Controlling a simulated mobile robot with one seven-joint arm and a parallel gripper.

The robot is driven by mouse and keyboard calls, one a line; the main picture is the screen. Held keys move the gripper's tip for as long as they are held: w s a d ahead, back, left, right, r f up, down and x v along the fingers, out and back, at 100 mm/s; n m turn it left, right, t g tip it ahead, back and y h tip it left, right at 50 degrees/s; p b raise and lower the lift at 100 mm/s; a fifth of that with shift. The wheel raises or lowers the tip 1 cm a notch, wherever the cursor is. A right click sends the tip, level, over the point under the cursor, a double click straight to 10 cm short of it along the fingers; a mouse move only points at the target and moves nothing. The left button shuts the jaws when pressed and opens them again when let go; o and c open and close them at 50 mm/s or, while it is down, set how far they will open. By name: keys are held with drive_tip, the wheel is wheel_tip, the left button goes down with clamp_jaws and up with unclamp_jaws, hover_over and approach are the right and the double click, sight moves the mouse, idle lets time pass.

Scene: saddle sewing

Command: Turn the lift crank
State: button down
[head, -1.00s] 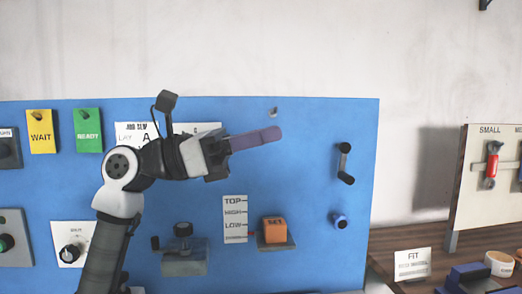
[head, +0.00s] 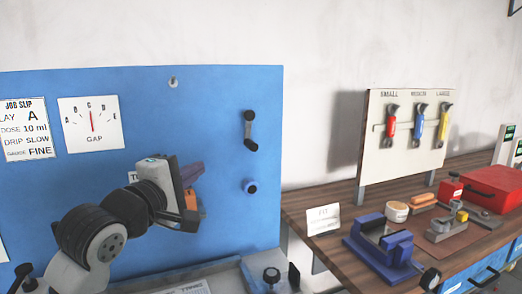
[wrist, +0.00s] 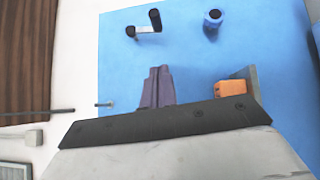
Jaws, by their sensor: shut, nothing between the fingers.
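A dark crank (head: 250,130) with two ends joined by a metal arm sits on the right part of the blue panel (head: 215,100); it also shows at the top of the wrist view (wrist: 143,25). No label on it is readable, so I cannot tell for sure that it is the lift crank. My gripper (head: 192,172), with purple fingers, is left of and below the crank, apart from it. In the wrist view the fingers (wrist: 157,75) are together and empty. A round blue-and-black knob (head: 250,186) is below the crank. An orange button (head: 191,199) is partly hidden behind my gripper.
A gap gauge (head: 91,123) and job slip (head: 26,129) are on the panel's left. A wooden bench (head: 320,245) to the right holds a blue fixture (head: 383,248), a fit card (head: 323,219) and a wrench board (head: 372,150). The panel around the crank is clear.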

drive_tip(key=p, duration=0.5)
approach(246, 145)
drive_tip(key=w+a, duration=0.1)
drive_tip(key=w, duration=0.3)
drive_tip(key=d, duration=0.1)
drive_tip(key=w+d+p, duration=0.1)
drive_tip(key=d, duration=0.1)
drive_tip(key=shift+w+d+r, duration=0.15)
drive_tip(key=shift+w+d, duration=0.1)
drive_tip(key=shift+a, duration=0.1)
